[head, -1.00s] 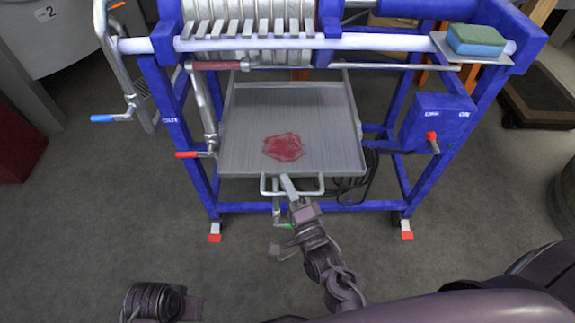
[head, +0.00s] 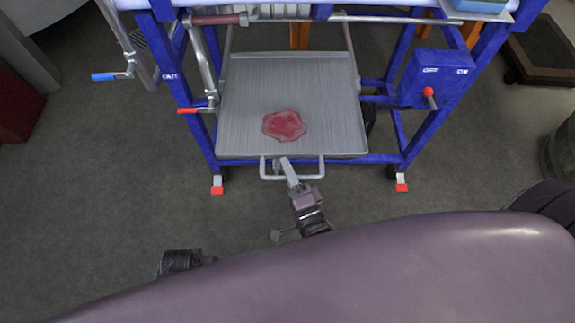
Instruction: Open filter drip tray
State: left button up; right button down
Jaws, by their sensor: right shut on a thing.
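The blue filter frame (head: 182,130) stands around the tray, with red-tipped feet. A control box with a red-knobbed lever (head: 429,92) is at right. Levers with blue (head: 103,77) and red (head: 188,110) grips stick out at left. Grey floor in front is clear.

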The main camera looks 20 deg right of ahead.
jog(key=c, duration=1.5)
grip_release()
pick_arm(q)
jog(key=shift+s+f, duration=0.15)
jog(key=shift+f, duration=0.1)
pick_arm(e)
jog(key=v, duration=0.8)
pick_arm(q)
jog(key=shift+r, duration=0.1)
